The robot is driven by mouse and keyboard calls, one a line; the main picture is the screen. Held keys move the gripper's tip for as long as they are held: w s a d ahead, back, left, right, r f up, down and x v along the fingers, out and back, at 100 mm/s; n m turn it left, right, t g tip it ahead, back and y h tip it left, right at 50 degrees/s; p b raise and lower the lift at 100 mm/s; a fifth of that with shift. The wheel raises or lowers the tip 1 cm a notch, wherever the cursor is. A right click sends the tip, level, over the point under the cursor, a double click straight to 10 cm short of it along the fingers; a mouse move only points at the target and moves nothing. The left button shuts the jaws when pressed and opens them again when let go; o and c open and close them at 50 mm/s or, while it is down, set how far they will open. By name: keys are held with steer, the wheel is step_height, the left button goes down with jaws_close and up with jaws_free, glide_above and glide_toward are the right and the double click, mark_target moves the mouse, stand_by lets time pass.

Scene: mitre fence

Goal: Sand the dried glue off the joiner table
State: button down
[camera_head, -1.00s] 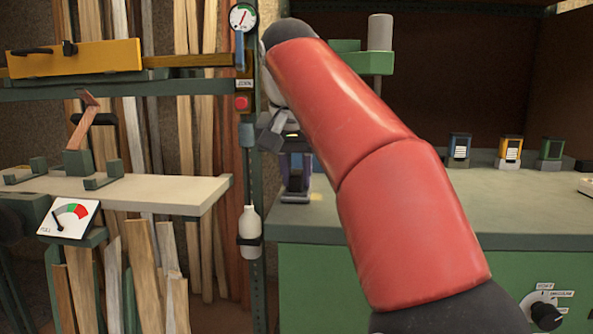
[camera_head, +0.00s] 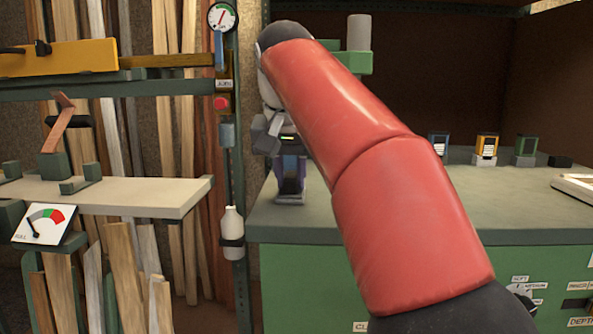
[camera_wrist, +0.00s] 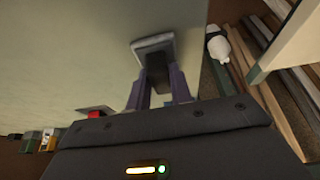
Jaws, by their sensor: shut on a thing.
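My gripper (camera_head: 290,186) points down over the left end of the bench with the grey-green top (camera_head: 400,205), apparently the joiner table. In the wrist view my gripper's fingers (camera_wrist: 160,85) are purple-grey and closed on a small grey flat block (camera_wrist: 153,43). The block also shows below the fingers in the head view (camera_head: 290,199), at or just above the bench top; I cannot tell if it touches. I cannot make out dried glue on the visible top. My red arm hides the middle of the bench.
Blue (camera_head: 439,143), orange (camera_head: 486,146) and green (camera_head: 525,148) blocks stand at the back right. A white bottle (camera_head: 232,225) hangs on the post left of the bench. A pale shelf (camera_head: 120,194) and upright boards are farther left. The bench top right of my arm is mostly clear.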

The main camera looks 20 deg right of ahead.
steer(key=shift+w+a+p, duration=0.15)
steer(key=shift+w+a, duration=0.05)
steer(key=shift+a, duration=0.35)
steer(key=shift+w+a+p, duration=0.15)
steer(key=shift+a, duration=0.35)
steer(key=shift+f, duration=0.1)
step_height(320, 180, up, 3)
steer(key=p, duration=0.3)
steer(key=shift+r, duration=2)
